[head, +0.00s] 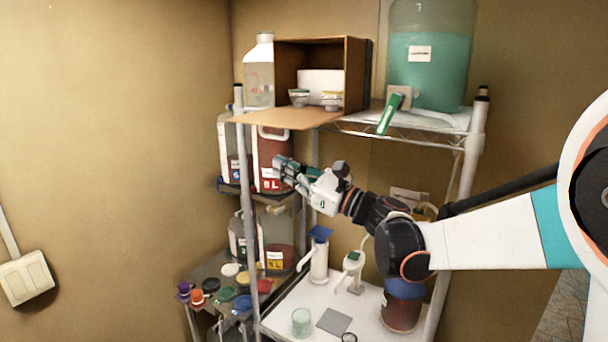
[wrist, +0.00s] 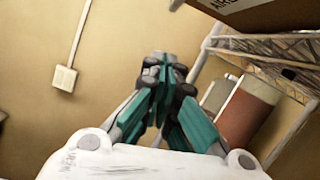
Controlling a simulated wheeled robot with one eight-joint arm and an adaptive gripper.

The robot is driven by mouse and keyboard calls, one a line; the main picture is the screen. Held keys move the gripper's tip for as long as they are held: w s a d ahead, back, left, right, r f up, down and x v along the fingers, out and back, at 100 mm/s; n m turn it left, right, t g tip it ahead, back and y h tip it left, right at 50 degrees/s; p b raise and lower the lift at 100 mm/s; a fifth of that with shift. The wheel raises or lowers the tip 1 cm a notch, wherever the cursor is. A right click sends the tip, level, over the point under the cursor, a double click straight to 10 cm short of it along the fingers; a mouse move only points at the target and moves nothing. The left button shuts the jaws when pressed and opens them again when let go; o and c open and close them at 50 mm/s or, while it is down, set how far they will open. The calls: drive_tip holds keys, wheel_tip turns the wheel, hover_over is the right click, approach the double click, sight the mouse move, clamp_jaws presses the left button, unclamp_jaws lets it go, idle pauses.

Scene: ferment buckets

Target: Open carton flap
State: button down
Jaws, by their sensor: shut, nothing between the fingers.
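The carton (head: 357,75) lies on its side on the top wire shelf, its opening facing forward. Its flap (head: 285,118) is folded down and lies out flat, reaching past the shelf's front edge. Inside the carton are a white block (head: 320,83) and two small lidded jars (head: 299,97). My gripper (head: 280,167) is shut and empty. It is below the flap and in front of the jugs on the shelf beneath. In the wrist view my gripper (wrist: 164,65) has its fingers together, and the underside of the carton (wrist: 262,14) shows at the upper right.
A large jug of teal liquid (head: 430,70) stands right of the carton, with a green-handled item (head: 389,114) at the shelf edge. A clear bottle (head: 259,75) stands to its left. Rack posts (head: 466,155) flank my arm. Lower surfaces hold pump bottles (head: 319,258) and coloured lids.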

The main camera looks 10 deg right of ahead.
sight(278, 138)
drive_tip(key=r, duration=0.2)
drive_tip(key=r+p, duration=0.1)
drive_tip(key=shift+s+r, duration=0.35)
drive_tip(key=shift+s, duration=0.05)
drive_tip(key=shift+s, duration=0.1)
drive_tip(key=r+m, duration=0.1)
drive_tip(key=s+r+m, duration=0.1)
drive_tip(key=r, duration=0.1)
drive_tip(key=a+r+m+t, duration=0.1)
drive_tip(key=shift+s+a+r+h+p, duration=0.1)
drive_tip(key=shift+s+r+h+p, duration=0.05)
drive_tip(key=shift+s+h+p, duration=0.15)
drive_tip(key=shift+w, duration=0.2)
drive_tip(key=shift+s, duration=0.1)
